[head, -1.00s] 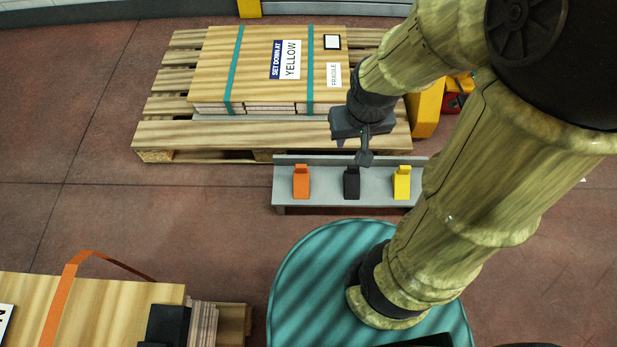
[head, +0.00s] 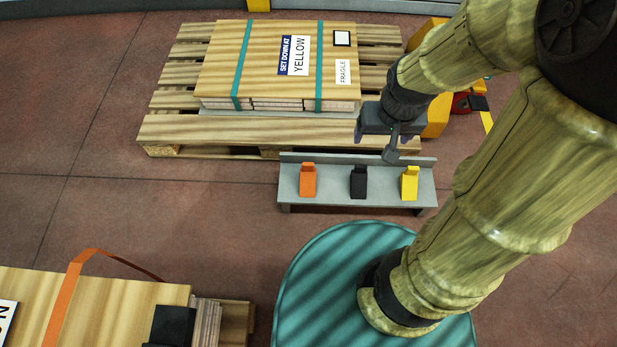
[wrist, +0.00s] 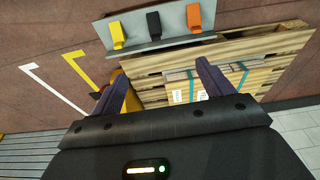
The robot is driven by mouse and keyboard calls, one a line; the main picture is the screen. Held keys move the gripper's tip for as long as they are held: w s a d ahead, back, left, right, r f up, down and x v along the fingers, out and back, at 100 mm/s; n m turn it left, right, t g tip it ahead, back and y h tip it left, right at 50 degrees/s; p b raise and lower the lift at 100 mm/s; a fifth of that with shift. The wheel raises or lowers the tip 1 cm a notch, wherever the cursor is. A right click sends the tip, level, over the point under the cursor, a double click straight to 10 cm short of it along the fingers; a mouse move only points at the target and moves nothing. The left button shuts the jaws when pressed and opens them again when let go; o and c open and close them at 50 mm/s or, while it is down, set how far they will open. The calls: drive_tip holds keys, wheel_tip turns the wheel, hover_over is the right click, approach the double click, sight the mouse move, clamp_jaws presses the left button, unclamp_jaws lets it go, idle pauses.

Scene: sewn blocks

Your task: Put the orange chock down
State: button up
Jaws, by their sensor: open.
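The orange chock (head: 308,181) stands on a grey shelf (head: 333,203), at the left end of a row with a black chock (head: 358,183) and a yellow chock (head: 409,184). In the wrist view the orange chock (wrist: 193,18) is at the right end of the row. My gripper (head: 388,150) is above and behind the shelf near its right part, apart from the chocks. In the wrist view the two fingers of my gripper (wrist: 165,88) are spread wide with nothing between them.
Behind the shelf a wooden pallet (head: 180,130) carries a strapped crate (head: 265,60) labelled "SET DOWN AT YELLOW". Another strapped wooden load (head: 120,300) is at the lower left. Yellow and white floor lines (wrist: 55,90) show in the wrist view. The floor left of the shelf is clear.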

drive_tip(key=w+a+f+g+b, duration=0.1)
drive_tip(key=w+a+f+b, duration=0.4)
drive_tip(key=w+f, duration=0.6)
drive_tip(key=g+b, duration=0.2)
drive_tip(key=b, duration=0.2)
hover_over(308, 171)
wheel_tip(308, 171, down, 20)
drive_tip(key=shift+a, duration=0.35)
drive_tip(key=shift+s+f, duration=0.1)
drive_tip(key=shift+f, duration=0.05)
wheel_tip(308, 171, down, 12)
drive_tip(key=b, duration=0.7)
drive_tip(key=shift+f, duration=0.15)
drive_tip(key=f+b, duration=0.4)
drive_tip(key=f, duration=0.1)
drive_tip(key=shift+w+d+b, duration=0.3)
drive_tip(key=shift+d, duration=0.05)
